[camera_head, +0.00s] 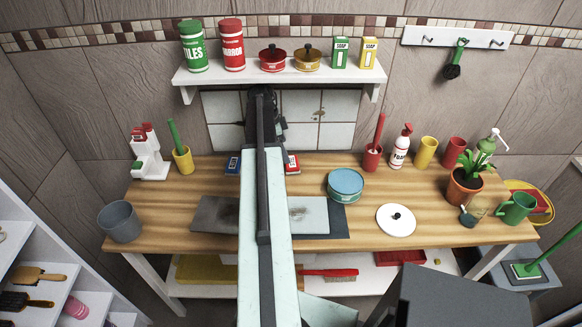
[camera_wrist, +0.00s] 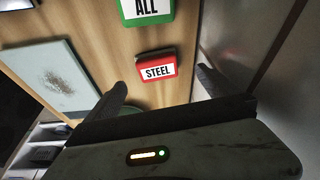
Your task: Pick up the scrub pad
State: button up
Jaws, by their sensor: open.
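Several small labelled pads lie at the back of the wooden worktop. A red one (camera_wrist: 157,68) with a white "STEEL" label shows in the wrist view, and a red one (camera_head: 292,163) shows in the head view beside my arm. A green one (camera_wrist: 146,10) labelled "ALL" is cut off at the top of the wrist view. The pictures do not name any as the scrub pad. My gripper (camera_wrist: 162,82) is open and empty. In the wrist view, the red pad appears between its fingertips, apart from them.
A white shelf (camera_head: 280,76) with tins and boxes hangs above. The tiled wall stands close behind the pads.

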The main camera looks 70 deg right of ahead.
aim_at(292, 165)
jog(key=shift+s+d, duration=0.2)
jog(key=shift+s, duration=0.2)
jog(key=b+x, duration=0.7)
jog(key=x, duration=0.1)
jog(key=shift+w+a+f+b, duration=0.1)
jog(key=shift+w+a+b, duration=0.05)
jog(key=shift+a+b, duration=0.25)
jog(key=c, duration=1.4)
jog(key=shift+r, duration=0.25)
